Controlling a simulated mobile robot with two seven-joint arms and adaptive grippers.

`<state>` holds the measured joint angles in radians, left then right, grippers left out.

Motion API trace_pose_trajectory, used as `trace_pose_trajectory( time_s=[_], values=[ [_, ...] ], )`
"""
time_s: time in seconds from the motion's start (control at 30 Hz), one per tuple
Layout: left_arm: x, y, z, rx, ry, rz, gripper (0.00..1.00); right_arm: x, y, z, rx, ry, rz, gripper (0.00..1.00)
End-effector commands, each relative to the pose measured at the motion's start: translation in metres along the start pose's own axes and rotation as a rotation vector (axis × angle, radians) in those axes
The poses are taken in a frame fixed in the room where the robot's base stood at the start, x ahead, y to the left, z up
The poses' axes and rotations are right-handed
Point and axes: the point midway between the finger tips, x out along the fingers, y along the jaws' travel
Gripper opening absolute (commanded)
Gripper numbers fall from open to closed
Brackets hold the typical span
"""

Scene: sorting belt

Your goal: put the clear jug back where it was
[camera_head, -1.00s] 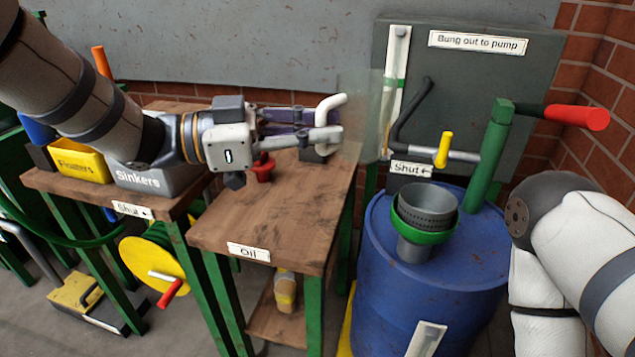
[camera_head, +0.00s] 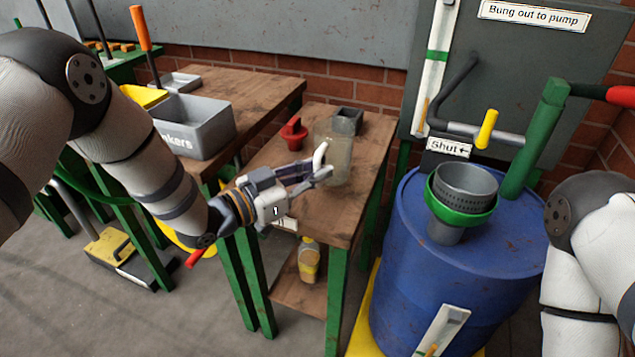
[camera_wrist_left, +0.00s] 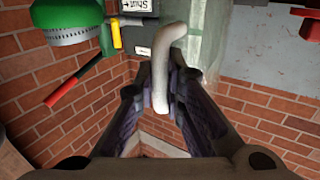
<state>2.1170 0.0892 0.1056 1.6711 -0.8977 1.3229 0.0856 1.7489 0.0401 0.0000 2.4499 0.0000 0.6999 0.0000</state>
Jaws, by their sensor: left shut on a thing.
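The clear jug (camera_head: 337,160) is see-through, with a pale yellowish tint low down and a white handle. It is upright over the small wooden table (camera_head: 290,190); I cannot tell whether its base touches the top. My left gripper (camera_head: 316,171) is shut on the jug's handle from the front left. In the left wrist view the white handle (camera_wrist_left: 163,75) lies between the fingers, and the greenish clear body (camera_wrist_left: 207,40) is beyond it. My right arm shows at the right edge, but its gripper is out of view.
A red funnel-like piece (camera_head: 293,132) and a grey square cup (camera_head: 347,121) stand behind the jug. The grey sinkers bin (camera_head: 195,130) is on the table to the left. The blue drum (camera_head: 430,270) with a green-rimmed strainer (camera_head: 463,193) is right.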

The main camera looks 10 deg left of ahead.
Motion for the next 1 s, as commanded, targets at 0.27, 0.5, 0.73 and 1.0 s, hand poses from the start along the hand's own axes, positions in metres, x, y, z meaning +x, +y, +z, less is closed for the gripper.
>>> trace_pose_trajectory(
  time_s=[0.27,0.5,0.73,1.0],
  values=[
    [0.005,-0.006,0.036,0.001,0.004,0.001,0.0,0.011,0.0,0.007,0.0,-0.032,0.001,0.1],
    [0.005,-0.006,0.033,0.007,0.008,0.001,0.0,0.01,0.0,0.006,0.0,-0.029,0.001,0.1],
    [0.005,-0.006,0.037,0.006,0.007,0.001,0.28,0.012,0.0,0.007,-0.001,-0.034,0.002,0.1],
    [0.005,-0.006,0.037,0.006,0.007,0.0,0.3,0.012,0.0,0.007,-0.001,-0.034,0.002,0.1]
  ],
)
